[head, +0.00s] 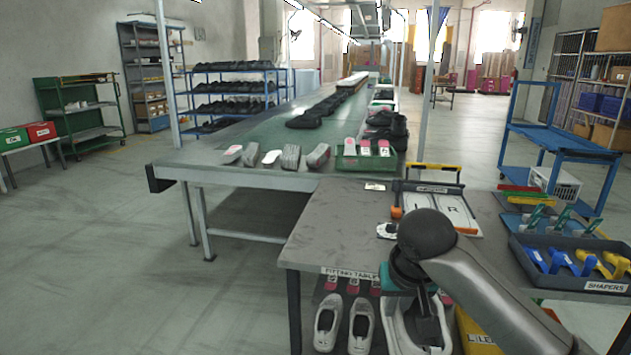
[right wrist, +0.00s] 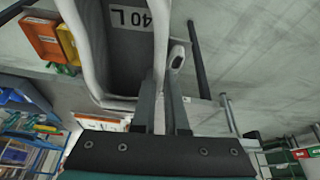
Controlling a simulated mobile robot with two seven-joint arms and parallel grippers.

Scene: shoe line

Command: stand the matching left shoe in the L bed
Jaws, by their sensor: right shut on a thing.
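My right gripper (head: 410,300) is over the front edge of the fitting table (head: 325,225), pointing down. It is shut on the side wall of a white shoe (head: 397,335), partly hidden by my arm. In the right wrist view, the gripper's fingers (right wrist: 163,100) pinch the wall of this shoe (right wrist: 90,45), whose grey insole reads "40 L". The bed board (head: 462,222), marked L and R, lies on the table behind the gripper. The L bed (head: 416,204) is its left half and looks empty. My left gripper is out of view.
Two white shoes (head: 327,322) (head: 361,325) are below the tabletop, left of the held shoe. A shapers tray (head: 530,262) holds blue and yellow pieces at right. A yellow bin (head: 478,338) is below. Several shoes stand on the green conveyor (head: 230,140). The table's left half is clear.

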